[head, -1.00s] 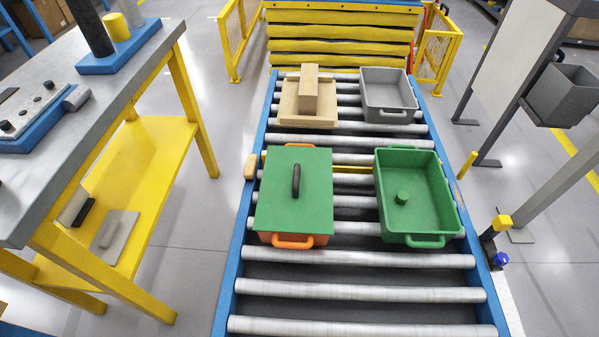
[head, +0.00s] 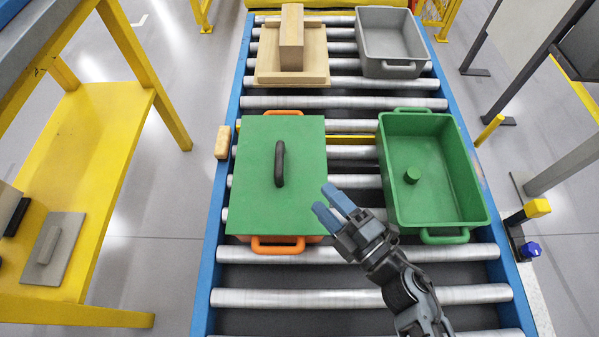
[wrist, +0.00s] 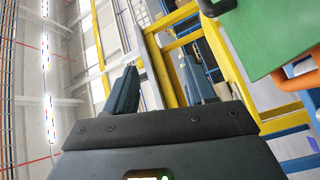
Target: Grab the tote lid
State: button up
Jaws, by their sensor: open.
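The tote lid (head: 254,165) is a flat green plate with a dark upright handle (head: 280,164) in its middle. It lies on an orange tote (head: 278,249), whose end handles show at front and back. My gripper (head: 333,202) is open and empty, just right of the lid's front right corner in the head view, apart from the handle. In the wrist view my gripper's two blue fingers (wrist: 162,90) stand apart with nothing between them. The lid's green edge (wrist: 262,35) shows at the upper right there.
A green open tote (head: 437,208) with a small green knob inside stands right of the lid. A grey tote (head: 392,68) and a wooden block on a board (head: 291,42) are behind. The front rollers (head: 360,296) are clear. A yellow-framed bench (head: 85,140) stands left.

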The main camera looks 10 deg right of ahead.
aim_at(285, 170)
jog(key=w+f+n+g+b, duration=0.1)
jog(key=w+f+n, duration=0.1)
jog(key=w, duration=0.2)
jog(key=w+a+f+n+g+y+b, duration=0.1)
jog(key=w+f+n, duration=0.2)
jog(key=w, duration=0.1)
jog(key=w+f+n+g+y+b, duration=0.1)
jog(key=w+f+n, duration=0.1)
jog(key=w+f, duration=0.1)
jog(key=shift+w+a+n+g, duration=0.3)
jog(key=shift+w+a, duration=0.05)
jog(key=shift+w, duration=0.2)
jog(key=b+x, duration=0.1)
jog(key=x, duration=0.1)
jog(key=b+x, duration=0.1)
jog(key=x, duration=0.2)
jog(key=b+x, duration=0.1)
jog(key=x, duration=0.1)
jog(key=shift+w+a+f, duration=0.1)
jog(key=shift+f, duration=0.2)
jog(key=shift+r, duration=0.1)
grip_shut()
